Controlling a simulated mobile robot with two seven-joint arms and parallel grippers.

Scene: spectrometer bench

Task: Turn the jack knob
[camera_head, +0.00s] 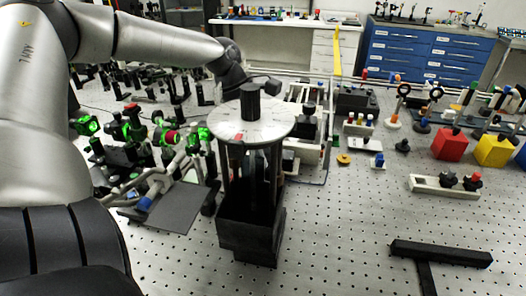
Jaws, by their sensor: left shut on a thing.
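A black cylindrical knob (250,103) stands upright on a round pale plate (225,128) at the centre. The plate rests on posts above a black box-shaped base (249,235). My left arm reaches in from the left. My left gripper (264,84) is dark and small, right at the top of the knob. It is shut on what looks like this knob; its fingertips are hardly seen against the black. My right gripper is not in view.
Green-lit optics mounts (130,125) crowd the left of the perforated bench. Red (447,144) and yellow (493,150) blocks and a pale bar with black knobs (444,187) stand at right. A black T-shaped piece (440,253) lies front right.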

